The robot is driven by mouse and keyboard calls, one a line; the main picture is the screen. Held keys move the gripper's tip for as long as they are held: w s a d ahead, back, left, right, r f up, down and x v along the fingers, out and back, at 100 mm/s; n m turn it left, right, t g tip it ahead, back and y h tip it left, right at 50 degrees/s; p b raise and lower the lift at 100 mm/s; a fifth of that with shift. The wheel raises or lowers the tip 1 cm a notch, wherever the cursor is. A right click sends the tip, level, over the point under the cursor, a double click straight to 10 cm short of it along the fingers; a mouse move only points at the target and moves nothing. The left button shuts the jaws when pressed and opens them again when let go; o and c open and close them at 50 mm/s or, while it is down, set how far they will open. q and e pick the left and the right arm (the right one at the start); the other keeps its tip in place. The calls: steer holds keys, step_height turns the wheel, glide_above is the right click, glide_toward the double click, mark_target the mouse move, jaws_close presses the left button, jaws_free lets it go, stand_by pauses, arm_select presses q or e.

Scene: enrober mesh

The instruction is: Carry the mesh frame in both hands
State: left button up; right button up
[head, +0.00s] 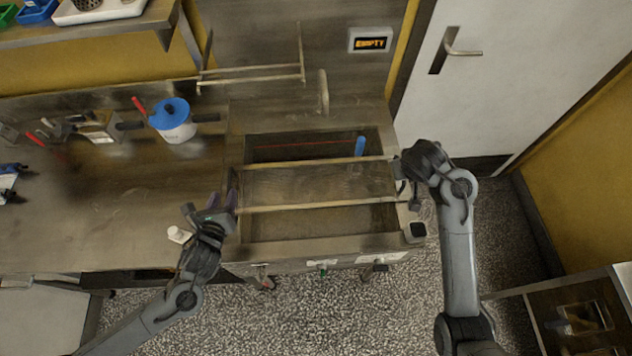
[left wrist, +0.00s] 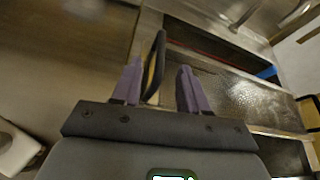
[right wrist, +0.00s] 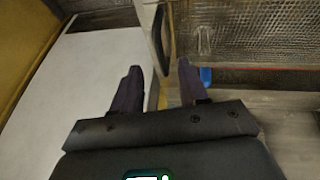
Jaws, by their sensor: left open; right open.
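The mesh frame (head: 320,184) lies across the top of the steel basin, with a pale bar along its far and near sides. A dark handle stands at its left end, seen in the left wrist view (left wrist: 155,66). Another dark handle at its right end shows in the right wrist view (right wrist: 164,40). My left gripper (head: 224,203) is open at the left end, its purple fingers either side of the handle's line. My right gripper (head: 404,180) is open at the right end, its fingers similarly placed. Whether any finger touches a handle cannot be told.
The steel basin (head: 330,244) is open before and behind the mesh; a blue item (head: 360,146) stands at its back right. A wire rack (head: 250,76) is behind. A blue-lidded pot (head: 173,120) and tools stand left. A wall display (head: 370,40) reads EMPTY.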

mark_target(229, 179)
arm_select(q)
steer(key=shift+x, duration=3.95)
arm_select(e)
steer(key=shift+x, duration=3.9)
arm_select(q)
jaws_close()
arm_select(e)
jaws_close()
arm_select(q)
steer(key=shift+r, duration=0.15)
arm_select(e)
steer(key=shift+r, duration=0.15)
